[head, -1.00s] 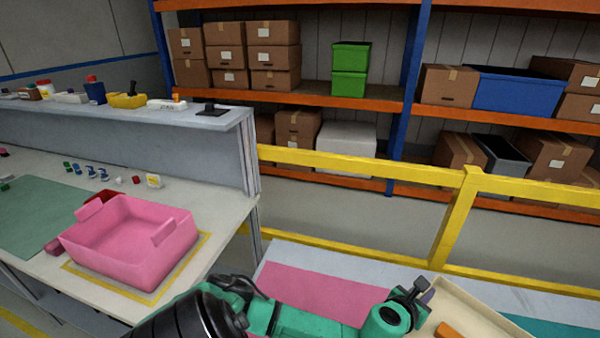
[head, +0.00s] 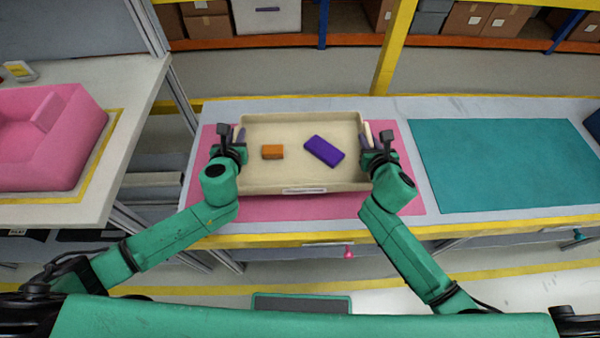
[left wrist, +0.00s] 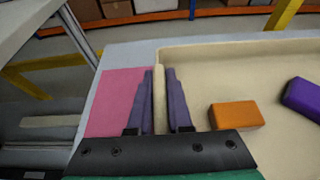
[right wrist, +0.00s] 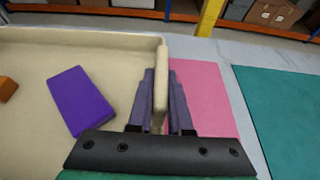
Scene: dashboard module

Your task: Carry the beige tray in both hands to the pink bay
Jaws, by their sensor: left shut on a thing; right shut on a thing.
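The beige tray (head: 285,180) is over the pink bay (head: 300,208), a pink mat on the light bench; pink shows to its left, right and front. I cannot tell whether the tray touches the mat. It holds an orange block (head: 272,152) and a purple block (head: 324,151). My left gripper (head: 239,135) is shut on the tray's left wall, with one finger each side in the left wrist view (left wrist: 160,90). My right gripper (head: 368,133) is shut on the right wall, as the right wrist view (right wrist: 161,92) shows. The tray looks level.
A teal mat (head: 500,165) lies to the right on the same bench. A pink bin (head: 50,150) stands on a separate table at the left. A yellow rail post (head: 393,50) rises behind the bench. Shelves with boxes stand further back.

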